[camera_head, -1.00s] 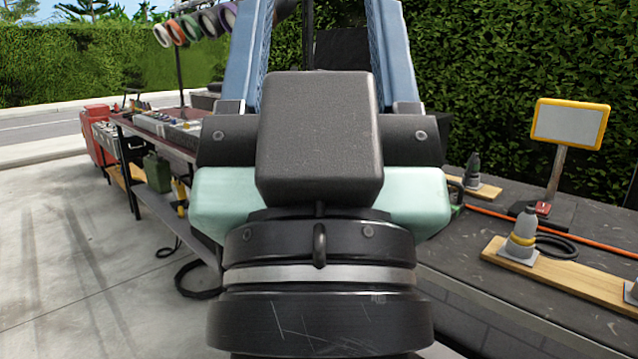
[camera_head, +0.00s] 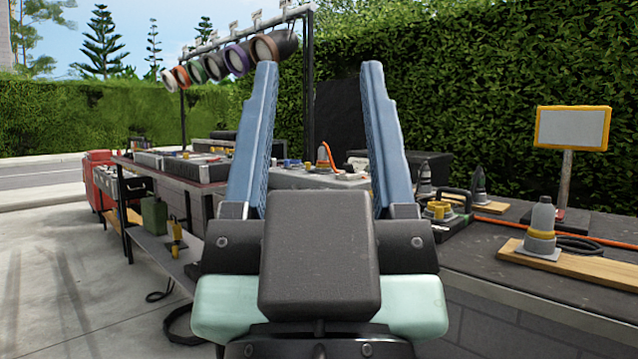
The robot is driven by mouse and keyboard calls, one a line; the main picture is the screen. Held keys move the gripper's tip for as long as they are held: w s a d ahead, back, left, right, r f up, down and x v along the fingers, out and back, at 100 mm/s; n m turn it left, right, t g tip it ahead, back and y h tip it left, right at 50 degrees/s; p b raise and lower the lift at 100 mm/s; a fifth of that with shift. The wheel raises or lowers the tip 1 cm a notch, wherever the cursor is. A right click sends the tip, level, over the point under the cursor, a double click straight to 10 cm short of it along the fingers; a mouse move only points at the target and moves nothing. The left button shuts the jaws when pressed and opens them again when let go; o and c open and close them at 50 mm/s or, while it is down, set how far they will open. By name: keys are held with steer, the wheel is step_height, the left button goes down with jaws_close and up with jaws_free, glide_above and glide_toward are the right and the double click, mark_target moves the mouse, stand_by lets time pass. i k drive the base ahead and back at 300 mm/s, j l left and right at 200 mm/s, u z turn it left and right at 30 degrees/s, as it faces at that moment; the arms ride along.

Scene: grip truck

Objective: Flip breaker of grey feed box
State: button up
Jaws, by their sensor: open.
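My gripper (camera_head: 318,72) is open and empty. Its two blue fingers point up and away, wide apart. A grey box (camera_head: 300,180) with blue and yellow fittings and an orange piece on top shows between the fingers, further off on the tabletop; it looks like the grey feed box. The gripper body and fingers hide part of it. I cannot make out its breaker. The fingers appear apart from it.
A dark bench (camera_head: 500,265) on the right holds a yellow-framed sign (camera_head: 572,128), a grey-and-yellow cone-shaped fitting (camera_head: 541,228) on a plank, and an orange cable. Coloured lamps (camera_head: 212,66) hang on a bar at the back left. Open concrete (camera_head: 60,290) lies left.

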mark_target(348, 166)
steer(key=i+u, duration=0.1)
steer(key=i, duration=0.85)
steer(key=i+l+u, duration=0.15)
steer(key=i, duration=0.8)
